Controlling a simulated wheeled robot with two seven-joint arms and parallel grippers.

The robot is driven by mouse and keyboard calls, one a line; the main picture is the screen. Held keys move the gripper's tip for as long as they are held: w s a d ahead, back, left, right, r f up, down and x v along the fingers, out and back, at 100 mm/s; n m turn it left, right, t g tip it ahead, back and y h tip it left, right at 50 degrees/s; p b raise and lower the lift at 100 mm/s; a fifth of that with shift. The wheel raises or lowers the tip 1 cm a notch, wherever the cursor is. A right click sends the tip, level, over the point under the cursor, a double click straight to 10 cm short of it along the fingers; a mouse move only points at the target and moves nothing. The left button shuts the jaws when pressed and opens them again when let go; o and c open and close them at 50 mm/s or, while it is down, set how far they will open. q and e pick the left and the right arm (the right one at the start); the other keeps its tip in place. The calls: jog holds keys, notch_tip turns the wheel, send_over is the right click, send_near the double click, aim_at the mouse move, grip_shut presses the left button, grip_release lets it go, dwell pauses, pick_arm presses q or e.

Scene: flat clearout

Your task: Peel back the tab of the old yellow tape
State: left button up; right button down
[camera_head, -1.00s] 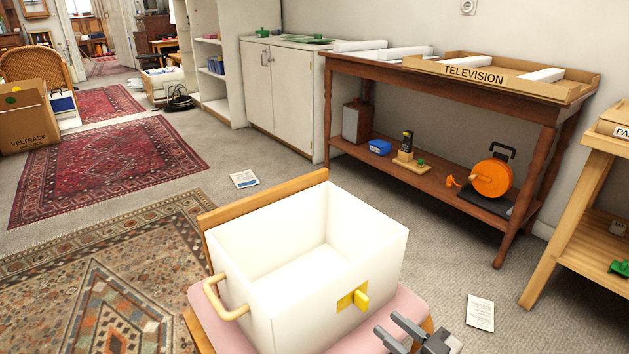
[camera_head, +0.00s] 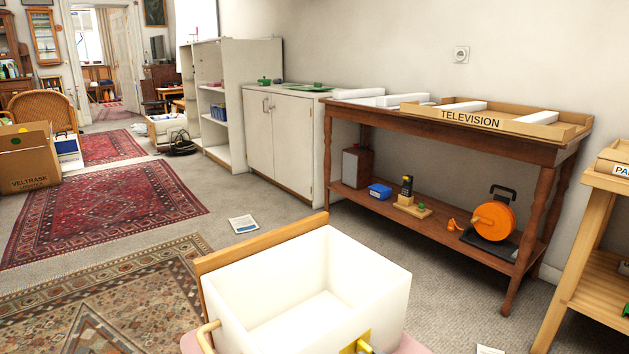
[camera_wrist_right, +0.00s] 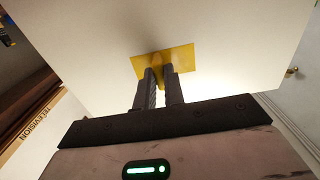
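The old yellow tape (camera_head: 357,344) is stuck on the front wall of an open white box (camera_head: 385,297), at the bottom edge of the head view. In the right wrist view the tape (camera_wrist_right: 183,60) is a flat yellow patch on the white wall. My left gripper is not in view.
The box rests on a pink seat (camera_head: 415,346) with a wooden back rail (camera_head: 262,243). A brown table (camera_head: 440,133) with a cardboard tray marked TELEVISION (camera_head: 478,118) stands behind. A wooden bench (camera_head: 580,285) is at right. Carpet around the seat is mostly clear.

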jog(key=shift+s+a+p, duration=0.3)
jog(key=shift+a, duration=0.05)
jog(key=shift+s+a+p, duration=0.85)
jog(key=shift+s+a, duration=0.5)
jog(key=shift+a, duration=0.25)
jog(key=shift+s+a, duration=0.2)
jog(key=shift+a, duration=0.1)
jog(key=shift+s+a+f+p, duration=0.1)
jog(key=shift+s+a+p, duration=0.6)
jog(key=shift+s+a, duration=0.3)
jog(key=c, duration=1.3)
grip_release()
jog(key=shift+w, duration=0.15)
jog(key=shift+p+v, duration=1.55)
jog(key=shift+v, duration=1.9)
